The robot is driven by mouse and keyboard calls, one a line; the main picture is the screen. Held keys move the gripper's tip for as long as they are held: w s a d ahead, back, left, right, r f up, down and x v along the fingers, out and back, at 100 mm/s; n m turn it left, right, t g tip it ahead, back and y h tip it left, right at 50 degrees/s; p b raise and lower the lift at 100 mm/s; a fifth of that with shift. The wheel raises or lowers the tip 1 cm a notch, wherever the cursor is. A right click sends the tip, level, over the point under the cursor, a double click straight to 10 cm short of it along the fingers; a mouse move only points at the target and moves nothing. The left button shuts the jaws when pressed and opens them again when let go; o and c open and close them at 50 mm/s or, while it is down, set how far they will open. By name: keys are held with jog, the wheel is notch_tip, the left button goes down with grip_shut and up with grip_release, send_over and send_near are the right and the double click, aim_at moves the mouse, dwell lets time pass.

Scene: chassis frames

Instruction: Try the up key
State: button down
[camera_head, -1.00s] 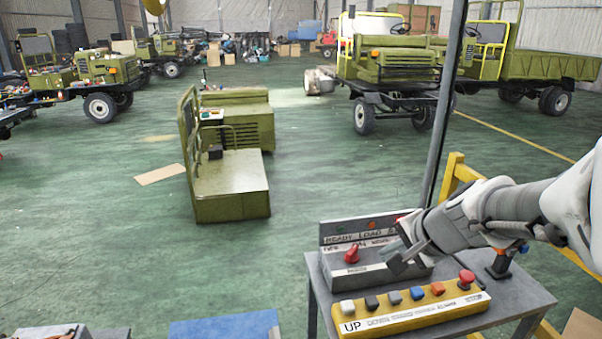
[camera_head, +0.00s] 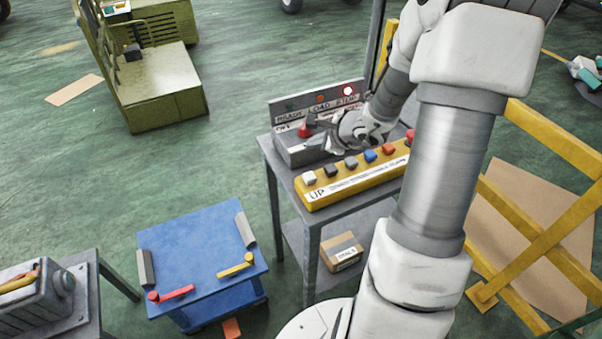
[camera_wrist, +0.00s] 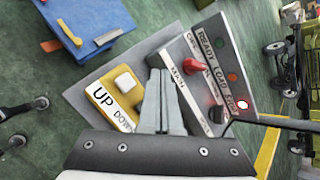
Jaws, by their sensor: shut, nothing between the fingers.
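The yellow key box (camera_head: 345,182) lies on the grey cart, with a white key (camera_head: 309,178) at the end marked UP. In the wrist view the white key (camera_wrist: 125,82) is left of my fingertips, and the box label (camera_wrist: 104,97) reads UP and DOWN. My gripper (camera_head: 333,146) is shut and empty. It hovers between the key box and the grey panel (camera_head: 292,150), apart from the white key. I cannot tell its exact height. The panel's red knob (camera_head: 305,130) stands near the fingers. A red lamp (camera_head: 348,91) looks lit by STOP.
Black, grey, blue and orange keys follow along the box; a red button (camera_head: 410,136) at its far end is partly hidden by my arm. A blue table (camera_head: 195,250) stands left of the cart (camera_head: 270,150). A yellow frame (camera_head: 530,225) is at right.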

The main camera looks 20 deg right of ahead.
dwell(0.3)
jog(key=b, duration=0.6)
send_over(313, 177)
notch_tip(313, 177, down, 7)
jog(key=shift+f, duration=0.2)
jog(key=shift+f+b, duration=0.65)
jog(key=shift+f, duration=0.05)
jog(key=shift+f, duration=0.15)
dwell(1.1)
jog(key=shift+f+b, duration=0.3)
jog(key=shift+b, duration=0.4)
jog(key=shift+s+f+b, duration=0.1)
jog(key=shift+f+b, duration=0.5)
jog(key=shift+b, duration=0.15)
dwell(0.4)
jog(key=shift+r, duration=0.15)
dwell(0.3)
jog(key=shift+r+p, duration=0.75)
jog(key=shift+r, duration=0.15)
jog(key=shift+r, duration=0.1)
